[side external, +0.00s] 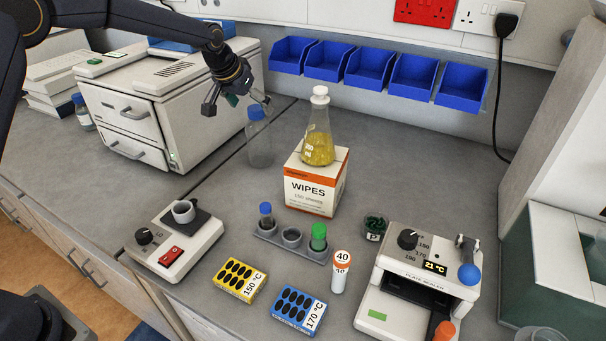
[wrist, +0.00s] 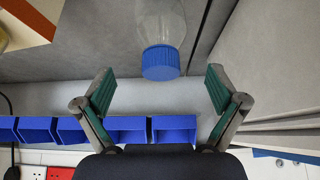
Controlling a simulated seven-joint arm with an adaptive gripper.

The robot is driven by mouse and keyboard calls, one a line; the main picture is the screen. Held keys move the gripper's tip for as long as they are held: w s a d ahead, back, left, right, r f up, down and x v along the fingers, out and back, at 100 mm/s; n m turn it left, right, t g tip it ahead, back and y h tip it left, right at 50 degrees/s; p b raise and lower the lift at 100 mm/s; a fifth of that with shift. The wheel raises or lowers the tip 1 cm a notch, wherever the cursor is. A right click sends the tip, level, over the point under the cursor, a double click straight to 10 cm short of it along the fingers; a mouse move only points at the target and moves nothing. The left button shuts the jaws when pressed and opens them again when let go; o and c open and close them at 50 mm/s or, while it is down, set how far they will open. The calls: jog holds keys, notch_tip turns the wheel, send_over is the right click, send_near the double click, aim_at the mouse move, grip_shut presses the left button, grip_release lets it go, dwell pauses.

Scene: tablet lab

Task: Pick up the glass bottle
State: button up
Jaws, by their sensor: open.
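A clear glass bottle with a blue cap (side external: 259,143) stands upright on the grey bench, right of the white boxy machine in the side view. In the wrist view the bottle (wrist: 161,45) is at the top middle, with its blue cap toward me. My gripper (side external: 236,104) is open and empty, above and slightly left of the bottle cap in the side view. In the wrist view the green-padded fingers (wrist: 160,91) are spread wide, and the cap shows between and a little beyond them. I see no contact between fingers and bottle.
A wipes box (side external: 312,186) carrying a flask of yellow liquid (side external: 318,135) stands right of the bottle. The white machine (side external: 150,103) is close on the left. Blue bins (side external: 367,70) line the back wall.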

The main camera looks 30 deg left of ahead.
aim_at(260, 120)
jog(key=x, duration=0.6)
jog(key=shift+w+f, duration=0.2)
jog(key=shift+f, duration=0.15)
jog(key=shift+c, duration=0.2)
grip_shut()
dwell(0.4)
